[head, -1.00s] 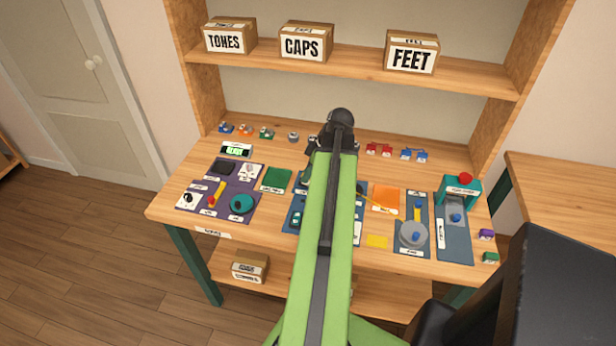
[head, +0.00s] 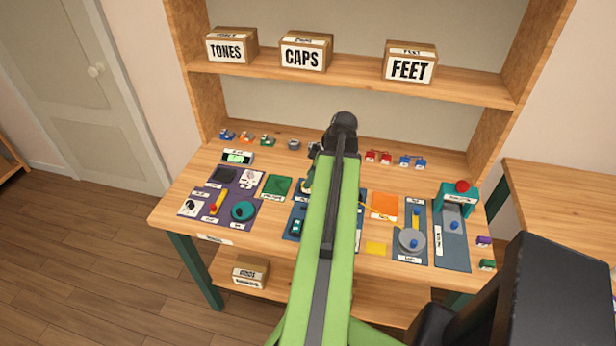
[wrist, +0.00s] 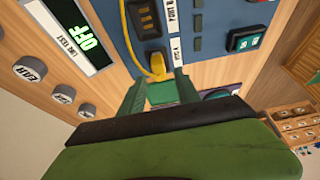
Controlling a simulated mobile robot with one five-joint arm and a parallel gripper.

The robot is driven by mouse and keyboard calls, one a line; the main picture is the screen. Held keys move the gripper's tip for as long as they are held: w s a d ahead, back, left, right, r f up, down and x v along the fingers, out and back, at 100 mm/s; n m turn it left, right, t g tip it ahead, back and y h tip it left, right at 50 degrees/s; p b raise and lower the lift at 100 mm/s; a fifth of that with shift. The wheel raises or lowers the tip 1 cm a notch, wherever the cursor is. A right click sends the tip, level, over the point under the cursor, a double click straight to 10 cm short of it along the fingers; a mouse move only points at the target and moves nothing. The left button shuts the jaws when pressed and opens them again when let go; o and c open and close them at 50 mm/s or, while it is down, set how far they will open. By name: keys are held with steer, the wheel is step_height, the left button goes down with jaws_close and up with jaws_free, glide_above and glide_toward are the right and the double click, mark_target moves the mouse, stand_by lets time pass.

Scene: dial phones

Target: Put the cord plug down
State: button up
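In the wrist view, the cord plug (wrist: 157,67) shows a yellow end with a yellow cord (wrist: 130,30) running up from it. A green block (wrist: 163,92) sits directly below the yellow end, between my fingers, and looks like the plug's body. My gripper (wrist: 160,88) has a finger against each side of this block. The plug is over or beside the blue board (wrist: 215,15), close to a dark socket; whether it touches is unclear.
In the head view, the purple board (head: 240,195), green mat (head: 277,187), orange pad (head: 384,206) and teal press (head: 459,196) crowd the table. Bare wood shows between them.

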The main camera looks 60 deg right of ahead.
steer(key=p+v, duration=0.7)
steer(key=v, duration=0.2)
steer(key=shift+r, duration=0.3)
steer(key=w+a+f+m+g, duration=0.1)
steer(key=w+a+g, duration=0.2)
steer(key=w+a, duration=1.75)
steer(key=a, duration=0.9)
steer(key=w+a+m+g+h, duration=0.1)
steer(key=w+a, duration=0.2)
steer(key=a, duration=0.8)
steer(key=w+a+m, duration=0.1)
steer(key=w+a, duration=0.1)
steer(key=a, duration=0.9)
steer(key=shift+w+f, duration=0.3)
steer(key=shift+f, duration=0.15)
